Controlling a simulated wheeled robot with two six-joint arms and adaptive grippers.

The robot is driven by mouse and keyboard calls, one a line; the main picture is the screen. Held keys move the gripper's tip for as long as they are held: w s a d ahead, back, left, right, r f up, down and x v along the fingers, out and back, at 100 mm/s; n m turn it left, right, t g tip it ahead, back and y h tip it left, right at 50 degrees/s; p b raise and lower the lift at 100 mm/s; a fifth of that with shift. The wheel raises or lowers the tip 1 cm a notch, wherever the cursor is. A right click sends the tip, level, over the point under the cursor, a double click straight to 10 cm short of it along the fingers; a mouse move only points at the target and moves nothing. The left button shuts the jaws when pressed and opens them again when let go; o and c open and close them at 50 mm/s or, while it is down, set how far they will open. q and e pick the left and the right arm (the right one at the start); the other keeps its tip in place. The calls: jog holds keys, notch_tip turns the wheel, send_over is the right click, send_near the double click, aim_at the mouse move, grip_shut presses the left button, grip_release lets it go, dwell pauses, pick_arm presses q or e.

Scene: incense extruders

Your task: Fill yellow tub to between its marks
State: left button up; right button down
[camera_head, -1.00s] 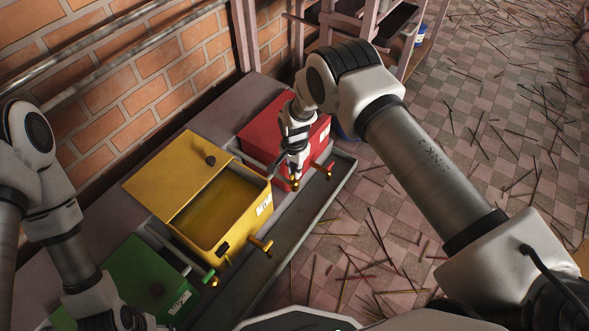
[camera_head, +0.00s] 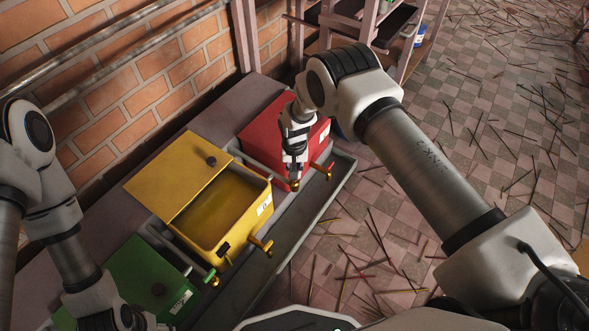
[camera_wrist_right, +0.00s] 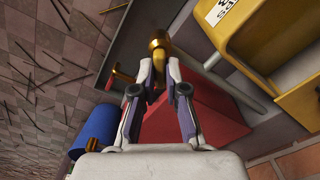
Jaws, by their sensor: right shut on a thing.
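The yellow tub (camera_head: 235,255) stands in the middle of the row in the head view, its lid (camera_head: 178,175) off the opening and dull yellow inside. Its front has a white label (camera_head: 265,204), a small dark slot (camera_head: 223,249) and a brass tap (camera_head: 260,245). I cannot read any marks or level. My right gripper (camera_wrist_right: 159,70) is shut on a small brass-coloured piece (camera_wrist_right: 158,42), whose rounded end shows beyond the fingertips. In the head view this gripper is over the front of the red tub (camera_head: 268,128), right of the yellow one. My left gripper (camera_head: 128,318) is low at left, its fingers unclear.
A green tub (camera_head: 150,275) stands left of the yellow one. The red tub's tap (camera_head: 324,172) is close to my right gripper. A grey trough (camera_head: 300,225) runs along the front. A brick wall (camera_head: 130,80) is behind. Sticks litter the tiled floor (camera_head: 440,170).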

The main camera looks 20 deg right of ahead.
jog(key=shift+n, duration=0.9)
jog(key=c, duration=1.2)
grip_release()
jog(key=shift+r, duration=0.1)
notch_tip(320, 180, up, 12)
